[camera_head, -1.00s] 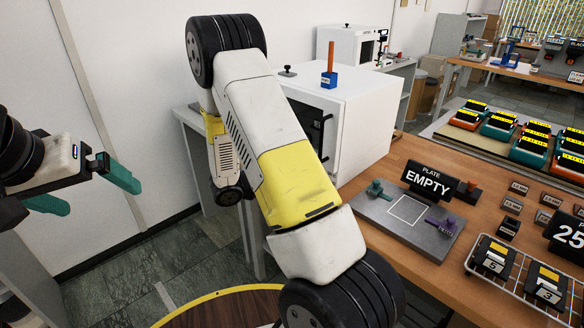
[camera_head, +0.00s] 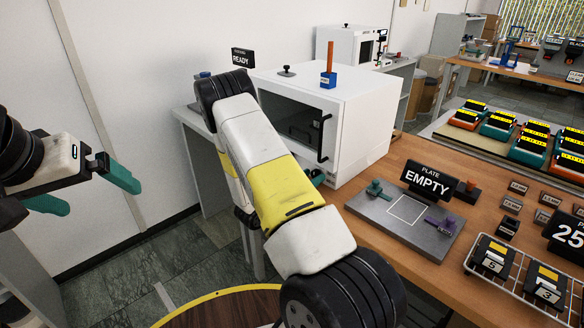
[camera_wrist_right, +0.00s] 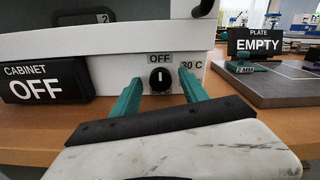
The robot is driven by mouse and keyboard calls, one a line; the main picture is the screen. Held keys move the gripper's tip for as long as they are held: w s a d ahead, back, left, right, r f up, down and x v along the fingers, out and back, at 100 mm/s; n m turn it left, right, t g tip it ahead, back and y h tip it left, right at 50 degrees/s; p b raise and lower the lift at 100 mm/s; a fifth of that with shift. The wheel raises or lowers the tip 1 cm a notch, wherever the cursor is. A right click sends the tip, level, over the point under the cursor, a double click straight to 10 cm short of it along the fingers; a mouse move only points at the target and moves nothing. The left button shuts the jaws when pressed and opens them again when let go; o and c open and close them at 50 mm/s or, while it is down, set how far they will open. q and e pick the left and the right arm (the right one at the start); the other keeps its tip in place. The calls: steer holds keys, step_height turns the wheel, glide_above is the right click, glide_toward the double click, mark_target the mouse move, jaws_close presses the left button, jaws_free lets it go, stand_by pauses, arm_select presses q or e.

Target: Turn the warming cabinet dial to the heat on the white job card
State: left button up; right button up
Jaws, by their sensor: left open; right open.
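The warming cabinet (camera_head: 345,115) is a white box with a dark window on the wooden bench. In the right wrist view its black dial (camera_wrist_right: 161,79) sits low on the front, its white mark pointing up at the OFF label (camera_wrist_right: 159,58). A 30 C label is just right of it. The black sign (camera_wrist_right: 42,84) reads CABINET OFF. My right gripper (camera_wrist_right: 160,90) is open, its teal fingers either side of the dial, contact unclear; the arm mostly hides it in the head view. My left gripper (camera_head: 94,195) is open and empty at far left. I cannot make out the white job card.
A grey plate (camera_head: 405,222) with an EMPTY sign (camera_head: 427,180) lies right of the cabinet. A wire rack (camera_head: 515,278) holds numbered blocks at the right front. A READY sign (camera_head: 243,58) stands behind my right arm. A blue block with an orange post (camera_head: 328,78) sits on the cabinet.

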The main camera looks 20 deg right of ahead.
steer(key=shift+d, duration=0.15)
jaws_close()
